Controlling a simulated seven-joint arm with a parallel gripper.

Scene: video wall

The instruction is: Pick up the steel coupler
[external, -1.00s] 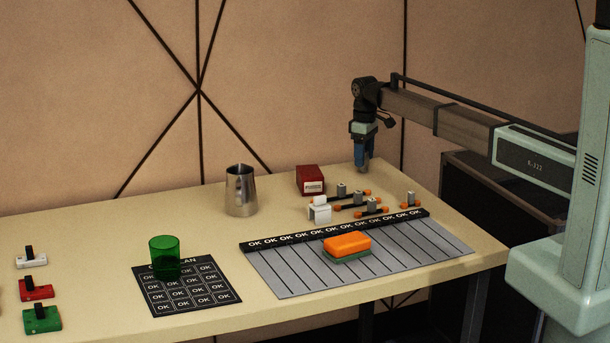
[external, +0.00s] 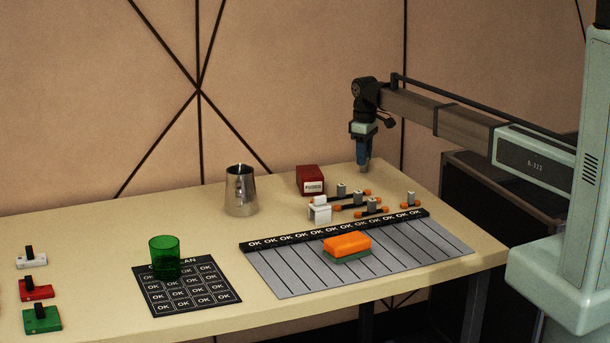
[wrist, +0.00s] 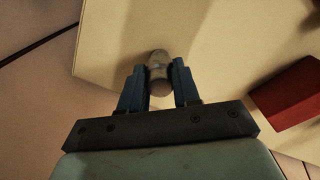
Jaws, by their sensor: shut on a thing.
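In the external view only a small greyish bit of the coupler (external: 364,169) shows below the fingers. I cannot tell whether it still touches the table.
A red box (external: 311,174) stands left of my gripper. Several small grey cylinders and orange-tipped black pieces (external: 372,212) lie in front.

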